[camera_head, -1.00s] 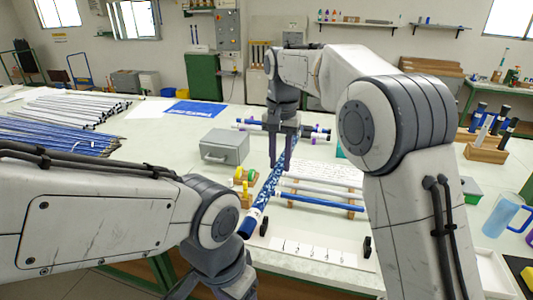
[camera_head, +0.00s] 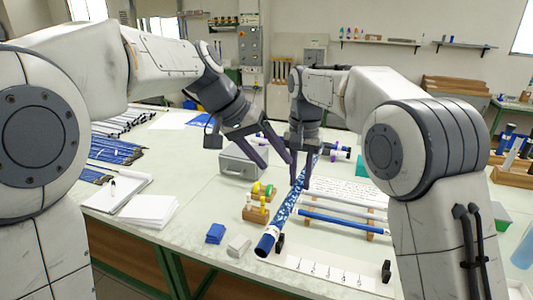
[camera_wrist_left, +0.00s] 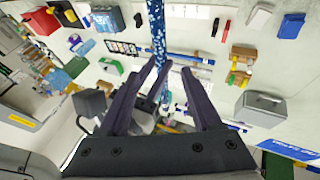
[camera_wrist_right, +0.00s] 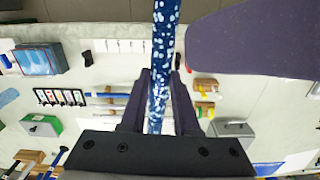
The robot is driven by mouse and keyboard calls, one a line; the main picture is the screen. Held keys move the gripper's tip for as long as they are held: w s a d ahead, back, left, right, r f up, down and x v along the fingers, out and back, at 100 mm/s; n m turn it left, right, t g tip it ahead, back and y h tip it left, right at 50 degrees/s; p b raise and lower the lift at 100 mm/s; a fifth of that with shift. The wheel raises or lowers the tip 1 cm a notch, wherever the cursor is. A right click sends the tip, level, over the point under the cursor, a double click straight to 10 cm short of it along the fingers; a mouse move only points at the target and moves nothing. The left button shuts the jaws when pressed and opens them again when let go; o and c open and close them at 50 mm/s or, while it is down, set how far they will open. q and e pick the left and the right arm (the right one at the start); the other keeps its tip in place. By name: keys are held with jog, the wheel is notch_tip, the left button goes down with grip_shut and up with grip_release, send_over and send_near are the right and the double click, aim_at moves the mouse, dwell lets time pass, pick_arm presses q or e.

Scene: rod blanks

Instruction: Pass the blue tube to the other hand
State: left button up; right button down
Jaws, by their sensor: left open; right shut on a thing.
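The blue tube (camera_head: 284,215) is long, speckled with white, with a plain blue near end. It slants over the table in the head view and runs up the middle of the left wrist view (camera_wrist_left: 157,30) and right wrist view (camera_wrist_right: 160,40). My right gripper (camera_head: 300,180) is shut on it around its upper part; the jaws flank it in the right wrist view (camera_wrist_right: 158,88). My left gripper (camera_head: 278,162) is open, just left of my right gripper. In the left wrist view its fingertips (camera_wrist_left: 168,67) point toward the tube; whether the tube lies between them is unclear.
A rack with white and blue rods (camera_head: 338,222) stands right of the tube. A blue block (camera_head: 215,234) and paper stack (camera_head: 148,211) lie nearer. My two grippers are very close together.

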aim_at(294, 186)
pick_arm(q)
jog(key=x, duration=1)
jog(key=shift+d+f, duration=0.1)
jog(key=shift+f, duration=0.15)
jog(key=shift+c, duration=0.3)
jog(key=c, duration=1)
pick_arm(e)
jog(key=c, duration=0.6)
grip_release()
jog(key=shift+o, duration=0.2)
notch_tip(294, 186, up, 12)
